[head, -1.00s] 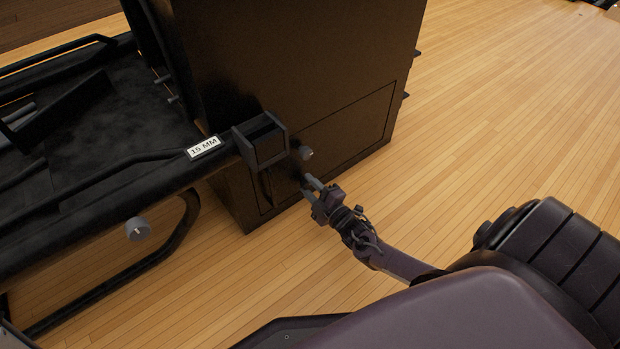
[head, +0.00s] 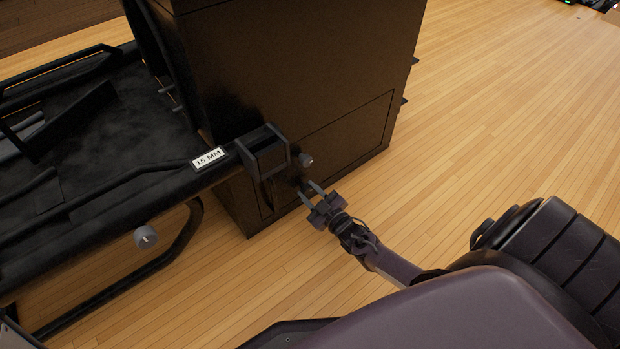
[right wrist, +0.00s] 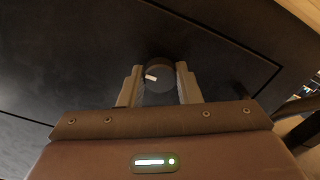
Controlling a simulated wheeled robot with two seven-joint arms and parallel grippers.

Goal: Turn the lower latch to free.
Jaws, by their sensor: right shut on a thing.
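The lower latch is a round dark knob (right wrist: 160,84) with a short white mark on its face. In the right wrist view it sits between my two fingers, with the mark pointing to the left. My right gripper (head: 309,190) is shut on this knob at the lower panel of the black cabinet (head: 290,75). In the head view the knob is dark and hard to make out by the fingertips. A grey knob (head: 306,160) shows just above my fingers on the same cabinet face. My left gripper is not in view.
A dark box-shaped bracket (head: 264,152) juts from the cabinet left of my gripper. Wooden floor is clear to the right.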

